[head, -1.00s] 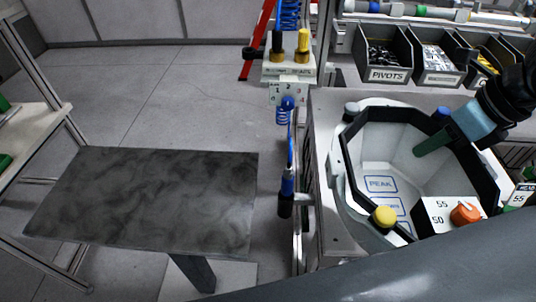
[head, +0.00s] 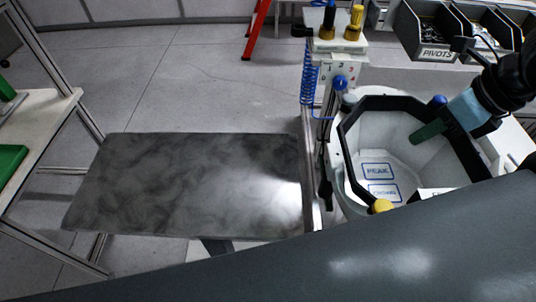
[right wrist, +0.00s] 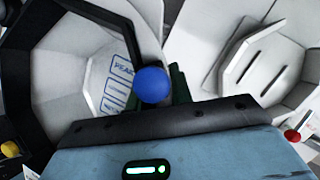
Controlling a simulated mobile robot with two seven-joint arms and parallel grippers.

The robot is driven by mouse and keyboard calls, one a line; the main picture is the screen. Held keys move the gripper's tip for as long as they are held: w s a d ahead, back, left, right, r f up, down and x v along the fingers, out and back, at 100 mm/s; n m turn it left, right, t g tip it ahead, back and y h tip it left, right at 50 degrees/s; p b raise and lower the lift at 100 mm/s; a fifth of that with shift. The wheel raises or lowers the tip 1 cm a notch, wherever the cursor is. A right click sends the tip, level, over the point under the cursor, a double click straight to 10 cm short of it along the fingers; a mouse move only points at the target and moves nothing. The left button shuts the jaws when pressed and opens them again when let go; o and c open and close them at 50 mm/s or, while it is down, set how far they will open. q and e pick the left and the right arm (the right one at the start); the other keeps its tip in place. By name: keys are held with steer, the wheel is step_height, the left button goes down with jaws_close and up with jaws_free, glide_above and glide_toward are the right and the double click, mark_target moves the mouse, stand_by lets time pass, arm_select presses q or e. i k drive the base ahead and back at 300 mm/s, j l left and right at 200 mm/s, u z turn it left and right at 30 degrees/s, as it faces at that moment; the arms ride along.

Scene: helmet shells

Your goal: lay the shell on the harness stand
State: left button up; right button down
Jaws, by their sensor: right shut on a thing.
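The shell (head: 425,158) is an upturned white faceted bowl with a black rim, PEAK and CROWN labels inside, and coloured knobs around the rim. It is at the right of the head view and at the left of the right wrist view (right wrist: 100,70). My right gripper (head: 428,131) is shut on its far right edge, with a green finger inside the bowl. A blue knob (right wrist: 153,84) covers part of the green fingers in the wrist view. I cannot tell which thing is the harness stand. My left gripper is not in view.
A bare dark mottled table (head: 190,185) stands left of the shell. A valve unit (head: 340,45) with coiled blue hose stands behind it. Parts bins (head: 430,35) are at the upper right. A white slotted faceted thing (right wrist: 265,65) is right of the shell in the wrist view.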

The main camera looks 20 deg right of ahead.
mark_target(200, 176)
steer(key=i+j, duration=0.1)
steer(key=j, duration=0.4)
steer(key=i+j, duration=0.1)
steer(key=j, duration=0.35)
steer(key=i+j, duration=0.1)
steer(key=j, duration=0.4)
steer(key=z, duration=0.05)
